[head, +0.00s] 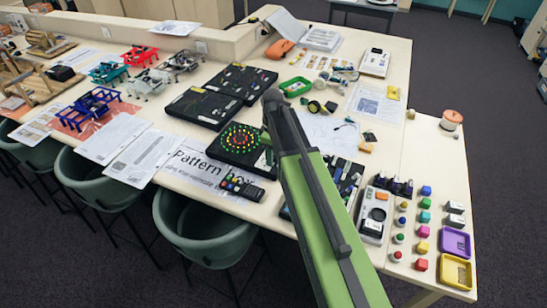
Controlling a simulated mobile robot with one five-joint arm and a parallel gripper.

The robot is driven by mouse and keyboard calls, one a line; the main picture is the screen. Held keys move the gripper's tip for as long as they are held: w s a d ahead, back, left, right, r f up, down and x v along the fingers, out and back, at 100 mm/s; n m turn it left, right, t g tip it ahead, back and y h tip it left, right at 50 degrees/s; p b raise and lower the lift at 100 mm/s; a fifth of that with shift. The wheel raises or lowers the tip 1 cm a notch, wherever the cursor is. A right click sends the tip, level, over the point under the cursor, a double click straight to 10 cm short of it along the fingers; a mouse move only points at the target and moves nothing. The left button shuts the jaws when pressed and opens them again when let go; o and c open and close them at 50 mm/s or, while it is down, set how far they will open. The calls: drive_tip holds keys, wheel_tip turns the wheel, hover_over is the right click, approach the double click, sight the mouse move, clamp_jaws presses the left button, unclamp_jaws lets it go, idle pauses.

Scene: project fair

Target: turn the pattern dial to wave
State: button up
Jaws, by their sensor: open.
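A black pattern box (236,147) with a ring-shaped display of coloured lights lies on the table, near the picture's centre. A white sheet (197,168) printed "Pattern box" lies in front of it. I cannot make out the pattern dial or its setting; my arm may hide it. My green arm reaches in from the bottom right. My gripper (267,141) is at the right edge of the lit box, small and partly hidden by my arm. It is open, and I see nothing held. I cannot tell whether it touches the box.
A dark remote-like device (242,187) lies before the box. To the right are a grey device (374,215), coloured blocks and a purple tray (455,242). Green chairs (203,226) line the table's front edge.

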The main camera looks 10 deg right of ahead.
clamp_jaws()
drive_tip(key=shift+d, duration=0.15)
drive_tip(key=shift+a+m, duration=0.2)
drive_tip(key=shift+m, duration=0.3)
drive_tip(key=m, duration=0.7)
drive_tip(key=shift+m, duration=0.3)
idle(0.5)
